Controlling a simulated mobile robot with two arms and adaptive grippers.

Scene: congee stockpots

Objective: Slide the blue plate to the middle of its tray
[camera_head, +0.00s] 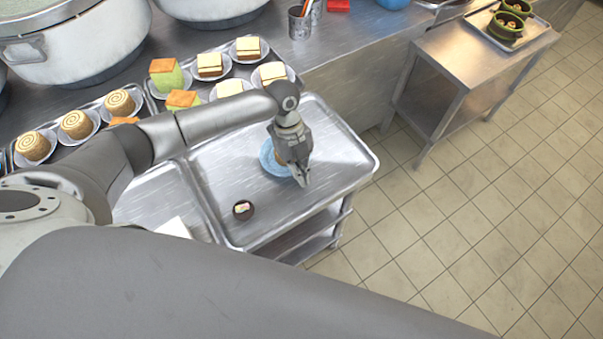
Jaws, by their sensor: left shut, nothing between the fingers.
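The blue plate (267,156) lies on a large metal tray (333,194), in its upper middle part. My left gripper (304,181) comes down over the right side of the plate and hides part of it. A bit of something brownish shows on the plate beside the gripper. The gripper's fingers are together and hold nothing. Whether they touch the plate I cannot tell. My right gripper is not in view.
A small dark round item (243,210) sits on the same tray at the lower left. Cakes on white plates stand at the upper left, near large pots (75,50). A side table (463,62) stands at the upper right. The tray's right part is bare.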

